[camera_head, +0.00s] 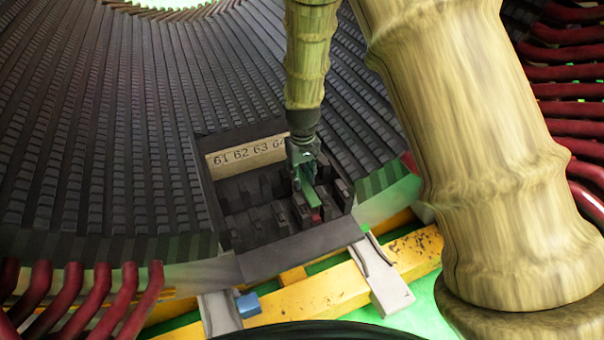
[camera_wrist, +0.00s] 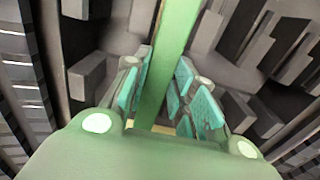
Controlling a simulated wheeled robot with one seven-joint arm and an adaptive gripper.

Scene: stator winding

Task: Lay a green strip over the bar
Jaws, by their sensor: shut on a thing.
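My gripper (camera_head: 304,168) points down into the dark slotted block, near its right side. It is shut on a green strip (camera_head: 308,192), which shows below the fingers. In the wrist view the strip (camera_wrist: 166,60) runs lengthwise between the teal finger pads (camera_wrist: 164,82) and on past them toward the top edge. A small red end, seemingly the bar (camera_head: 316,214), shows just below the strip's near end, in a slot of the block. The rest of the bar is hidden under the strip and the gripper. I cannot tell whether the strip touches the bar.
The slotted block (camera_head: 240,262) has raised dark teeth on both sides of the gripper. A tan plate numbered 61 to 64 (camera_head: 240,158) stands behind the slots. Dark stator walls surround it. Red coil ends (camera_head: 120,300) are at lower left and far right. A yellow beam (camera_head: 325,292) crosses in front.

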